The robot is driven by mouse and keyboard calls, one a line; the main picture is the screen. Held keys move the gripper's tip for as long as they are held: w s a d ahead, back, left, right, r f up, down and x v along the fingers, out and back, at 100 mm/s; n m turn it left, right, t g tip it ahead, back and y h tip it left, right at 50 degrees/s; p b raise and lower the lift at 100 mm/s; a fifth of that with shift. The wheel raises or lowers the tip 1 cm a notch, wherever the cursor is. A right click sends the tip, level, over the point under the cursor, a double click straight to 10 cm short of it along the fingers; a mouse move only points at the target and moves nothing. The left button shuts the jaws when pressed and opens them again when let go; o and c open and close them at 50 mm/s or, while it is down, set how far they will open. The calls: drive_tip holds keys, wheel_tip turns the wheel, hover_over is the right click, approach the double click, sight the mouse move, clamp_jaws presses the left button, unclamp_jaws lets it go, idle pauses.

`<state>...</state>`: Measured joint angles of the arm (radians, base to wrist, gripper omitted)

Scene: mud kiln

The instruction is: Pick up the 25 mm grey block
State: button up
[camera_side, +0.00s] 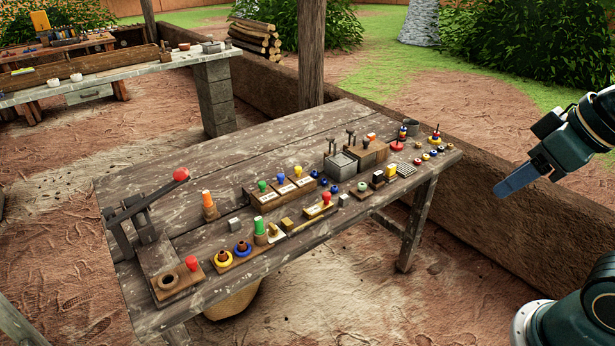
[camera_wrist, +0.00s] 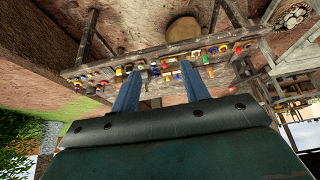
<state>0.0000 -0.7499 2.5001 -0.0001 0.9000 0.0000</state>
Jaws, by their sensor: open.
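Two small grey blocks are on the wooden table in the side view. One grey block (camera_side: 234,225) is left of the middle, near the orange peg. The other grey block (camera_side: 343,200) is farther right, near the green-and-white ring. I cannot tell from size which is the 25 mm one. My gripper (camera_side: 512,184) hangs in the air beyond the table's right end, well apart from both blocks. In the wrist view my gripper (camera_wrist: 158,73) shows two blue fingers spread apart with nothing between them. The grey blocks are too small to make out there.
The table (camera_side: 225,165) is crowded with coloured pegs, rings and wooden holders. A lever with a red knob (camera_side: 181,175) stands at its left. A grey open box (camera_side: 340,166) and upright tools stand near the back. The table's back left is clear. A low mud wall (camera_side: 500,180) runs behind.

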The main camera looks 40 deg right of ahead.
drive_tip(key=w+d+r+m+g, duration=0.1)
drive_tip(key=w+r+m, duration=0.3)
drive_tip(key=w, duration=0.7)
drive_tip(key=m+g, duration=0.5)
drive_tip(key=m, duration=0.9)
hover_over(344, 196)
wheel_tip(344, 196, down, 25)
drive_tip(key=shift+f, duration=4.4)
drive_tip(key=shift+f, duration=0.1)
